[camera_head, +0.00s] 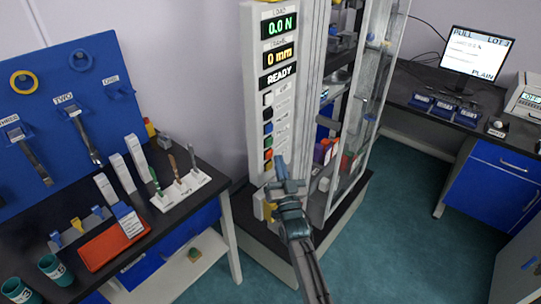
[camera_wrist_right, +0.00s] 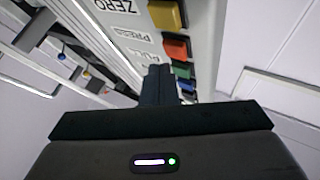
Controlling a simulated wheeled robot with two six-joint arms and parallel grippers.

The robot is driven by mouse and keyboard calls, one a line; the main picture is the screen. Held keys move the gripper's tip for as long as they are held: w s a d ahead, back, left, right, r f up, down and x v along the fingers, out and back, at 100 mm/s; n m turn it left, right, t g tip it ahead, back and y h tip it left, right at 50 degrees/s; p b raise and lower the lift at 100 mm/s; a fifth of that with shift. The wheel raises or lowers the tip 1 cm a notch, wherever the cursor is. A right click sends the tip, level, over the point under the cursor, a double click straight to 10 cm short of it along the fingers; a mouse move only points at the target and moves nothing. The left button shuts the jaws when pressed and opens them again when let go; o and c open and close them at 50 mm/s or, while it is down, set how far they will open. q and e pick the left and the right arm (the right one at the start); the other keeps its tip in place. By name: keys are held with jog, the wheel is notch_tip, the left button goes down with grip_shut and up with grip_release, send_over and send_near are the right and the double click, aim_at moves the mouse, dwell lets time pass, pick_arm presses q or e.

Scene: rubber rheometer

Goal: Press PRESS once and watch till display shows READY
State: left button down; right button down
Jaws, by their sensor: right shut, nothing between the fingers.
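The tester's column (camera_head: 259,100) stands at the centre of the head view. Its display (camera_head: 278,52) reads 0.0 N, 0 mm and READY. Below it runs a vertical row of coloured buttons. The orange-red button (camera_wrist_right: 177,48) lies beside the PRESS label (camera_wrist_right: 131,35) in the right wrist view; in the head view it is near the column's lower end (camera_head: 268,166). My right gripper (camera_head: 281,162) is shut and empty, its fingertips (camera_wrist_right: 159,73) close to this button. I cannot tell whether they touch it. My left gripper is not in view.
A yellow button (camera_wrist_right: 166,14) and a green button (camera_wrist_right: 184,71) sit on either side of the orange-red one. A clear guard door (camera_head: 368,90) stands at the tester's right. A dark bench (camera_head: 160,215) with tools is at left; a monitor (camera_head: 477,52) is at back right.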

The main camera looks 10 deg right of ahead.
jog(key=shift+w+a, duration=0.1)
jog(key=shift+w, duration=0.05)
jog(key=shift+w+a, duration=0.15)
jog(key=shift+w, duration=0.05)
